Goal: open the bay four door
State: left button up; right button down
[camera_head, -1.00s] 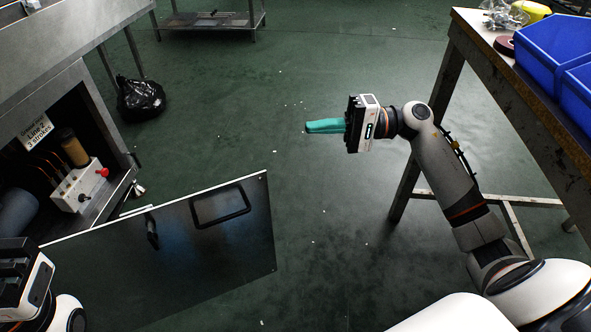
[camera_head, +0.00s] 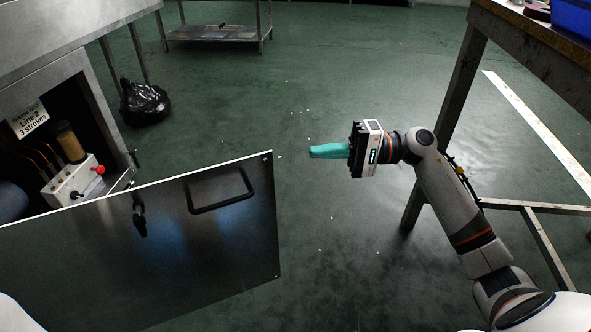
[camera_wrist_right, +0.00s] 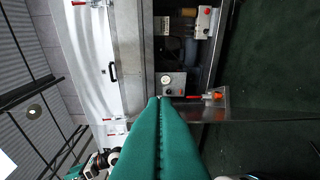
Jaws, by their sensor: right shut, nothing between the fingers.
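A dark metal door panel (camera_head: 90,262) with a black loop handle (camera_head: 220,190) and a small black latch (camera_head: 139,215) stands swung open from the cabinet (camera_head: 95,95) at the left. No bay number is readable on it. My right gripper (camera_head: 312,151) has its teal fingers shut and empty, in the air to the right of the panel's free edge and apart from it. In the right wrist view the shut fingers (camera_wrist_right: 158,102) point at grey equipment with a gauge (camera_wrist_right: 167,80) and a red-handled valve (camera_wrist_right: 212,97). My left gripper is out of view.
The open cabinet holds a white block with a red knob (camera_head: 97,170), a brown cylinder (camera_head: 70,142) and a "Line 2, 3 strokes" sign (camera_head: 29,118). A black bag (camera_head: 145,102) lies behind. A workbench (camera_head: 545,45) stands at right. Floor between is clear.

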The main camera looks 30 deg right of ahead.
jog(key=b+x, duration=0.3)
jog(key=x, duration=0.7)
jog(key=s+b, duration=0.2)
jog(key=s, duration=0.2)
jog(key=shift+s+d+r, duration=0.1)
